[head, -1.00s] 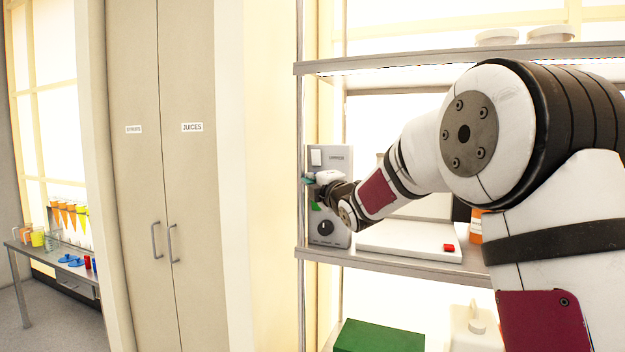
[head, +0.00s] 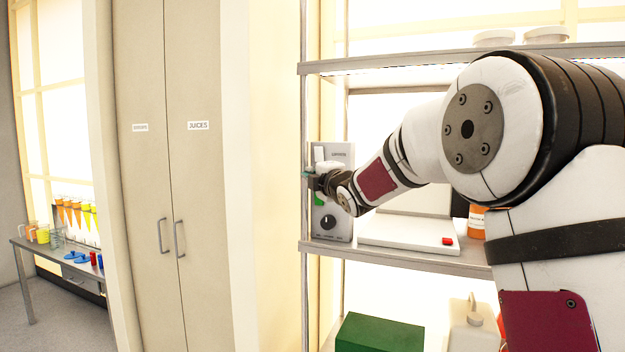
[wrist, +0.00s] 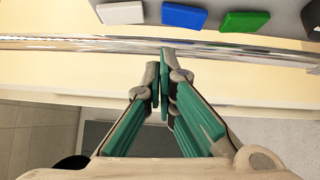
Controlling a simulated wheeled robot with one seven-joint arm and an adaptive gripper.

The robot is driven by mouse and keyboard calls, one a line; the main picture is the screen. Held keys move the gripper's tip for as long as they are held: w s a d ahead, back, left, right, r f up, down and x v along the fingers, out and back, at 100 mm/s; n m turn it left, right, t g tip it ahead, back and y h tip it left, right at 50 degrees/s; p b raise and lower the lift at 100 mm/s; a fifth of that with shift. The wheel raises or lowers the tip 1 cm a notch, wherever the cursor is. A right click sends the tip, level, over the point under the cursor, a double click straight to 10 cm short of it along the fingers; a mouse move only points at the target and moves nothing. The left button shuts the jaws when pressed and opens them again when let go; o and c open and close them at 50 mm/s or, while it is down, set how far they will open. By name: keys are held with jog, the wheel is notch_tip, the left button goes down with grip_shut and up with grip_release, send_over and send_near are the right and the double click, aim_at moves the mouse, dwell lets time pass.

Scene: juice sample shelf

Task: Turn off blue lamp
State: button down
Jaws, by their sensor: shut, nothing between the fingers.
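A grey control box (head: 343,160) stands on the left end of the middle shelf. In the wrist view, its rocker switches show at the top edge: a white one (wrist: 121,13), a blue one (wrist: 185,16) and a green one (wrist: 244,21). The blue one lies almost straight beyond my fingertips, slightly right. In the head view, my gripper (head: 309,176) is in front of the box and covers the blue switch. In the wrist view, my gripper (wrist: 160,72) is shut and empty, apart from the switches. No lamp is visible.
A shiny metal post (wrist: 100,43) crosses the wrist view between my fingertips and the switches. A dark knob (head: 328,222) sits low on the box. A white device (head: 400,236) with a red button stands right of it. A green box (head: 380,334) is below.

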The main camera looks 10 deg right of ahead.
jog(key=s+d+r, duration=0.1)
jog(key=s, duration=0.9)
jog(key=shift+s+b, duration=0.15)
jog(key=shift+b, duration=0.3)
jog(key=shift+d, duration=0.1)
jog(key=s+f+m+g+h, duration=0.1)
jog(key=s+f+m+g, duration=0.3)
jog(key=s, duration=1)
jog(key=s+f+m+g+h, duration=0.1)
jog(key=s+f+m+g, duration=0.4)
jog(key=s+f+m, duration=0.4)
jog(key=s+a+f+m+g+h, duration=0.1)
jog(key=s+f+m+g, duration=0.4)
jog(key=s, duration=1.5)
notch_tip(320, 180, down, 4)
jog(key=shift+s+f+m, duration=0.15)
jog(key=shift+m, duration=1.05)
